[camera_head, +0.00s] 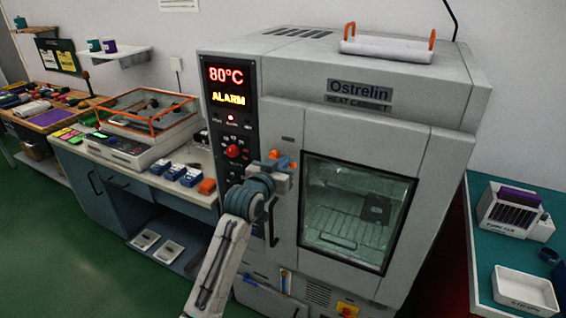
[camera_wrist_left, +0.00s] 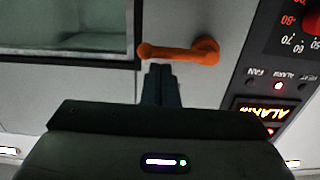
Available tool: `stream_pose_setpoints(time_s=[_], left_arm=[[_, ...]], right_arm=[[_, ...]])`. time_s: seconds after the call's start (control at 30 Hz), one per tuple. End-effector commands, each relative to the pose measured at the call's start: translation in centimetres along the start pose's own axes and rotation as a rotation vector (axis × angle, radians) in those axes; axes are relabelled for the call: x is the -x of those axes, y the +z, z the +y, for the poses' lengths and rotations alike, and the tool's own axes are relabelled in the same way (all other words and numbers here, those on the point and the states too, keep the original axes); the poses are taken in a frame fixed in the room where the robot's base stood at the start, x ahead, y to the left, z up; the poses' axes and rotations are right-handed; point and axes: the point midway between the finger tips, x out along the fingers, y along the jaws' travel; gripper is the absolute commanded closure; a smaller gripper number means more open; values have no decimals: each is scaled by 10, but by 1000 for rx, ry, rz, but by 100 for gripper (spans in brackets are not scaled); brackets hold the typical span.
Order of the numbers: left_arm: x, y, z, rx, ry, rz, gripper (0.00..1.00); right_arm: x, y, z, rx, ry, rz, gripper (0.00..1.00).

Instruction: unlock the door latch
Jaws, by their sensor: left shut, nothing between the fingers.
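The grey heat cabinet (camera_head: 290,90) has a door with a dark-framed window (camera_head: 358,212). The orange door latch (camera_head: 284,156) sits at the door's left edge, beside the control panel, and is partly hidden by my left gripper (camera_head: 280,172) in the head view. In the left wrist view the latch (camera_wrist_left: 180,52) is an orange bar lying across the picture, with a round boss at its right end. My left gripper's fingers (camera_wrist_left: 160,84) are shut and empty, with their tips just below the bar. I cannot tell whether they touch it. My right gripper is out of view.
The control panel (camera_head: 230,120) shows 80°C and ALARM, with a red knob (camera_head: 233,151). A dark vertical handle (camera_head: 273,221) is below the latch. A bench (camera_head: 200,152) with instruments stands left; a teal table (camera_head: 481,262) with a white tray (camera_head: 525,290) stands right.

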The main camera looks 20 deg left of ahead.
Motion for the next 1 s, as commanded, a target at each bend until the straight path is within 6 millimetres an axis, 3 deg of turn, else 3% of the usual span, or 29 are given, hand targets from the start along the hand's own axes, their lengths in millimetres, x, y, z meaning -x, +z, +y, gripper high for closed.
stream_pose_setpoints(time_s=[1.0], left_arm=[[-1, 13, 4, -219, -11, -1, 100]], right_arm=[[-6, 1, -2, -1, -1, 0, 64]])
